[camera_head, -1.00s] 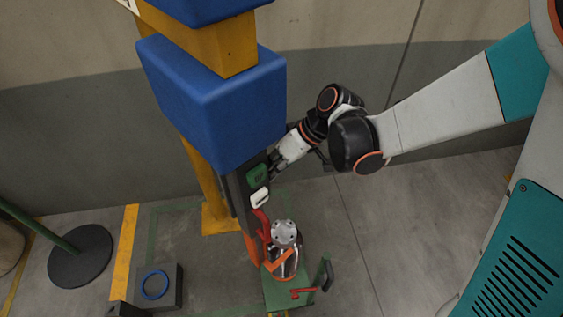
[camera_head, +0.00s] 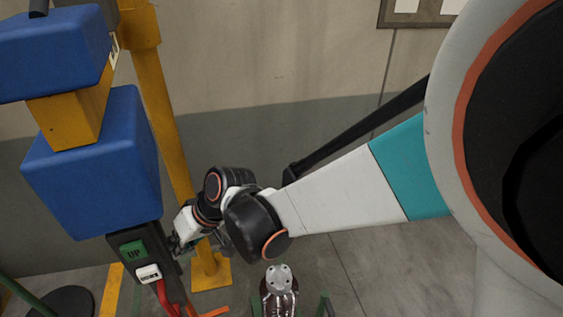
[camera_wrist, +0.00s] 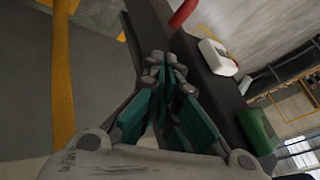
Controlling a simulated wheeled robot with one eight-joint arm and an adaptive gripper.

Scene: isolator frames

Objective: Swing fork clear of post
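My gripper (camera_head: 177,246) is beside the right edge of a dark control panel (camera_head: 122,241) in the head view. In the wrist view my gripper (camera_wrist: 166,72) has its teal-padded fingers drawn together at the tips, with nothing seen between them. The panel bears a green UP button (camera_head: 133,250) and a white button (camera_head: 148,273). These buttons also show in the wrist view, green (camera_wrist: 258,130) and white (camera_wrist: 217,57). A yellow post (camera_head: 165,110) stands behind. An orange bar (camera_head: 213,312), perhaps part of the fork, is mostly cut off at the bottom edge.
Large blue blocks (camera_head: 95,165) on a yellow beam sit above the panel. A red part (camera_head: 166,298) hangs below the buttons. Open floor (camera_head: 370,275) lies to the right.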

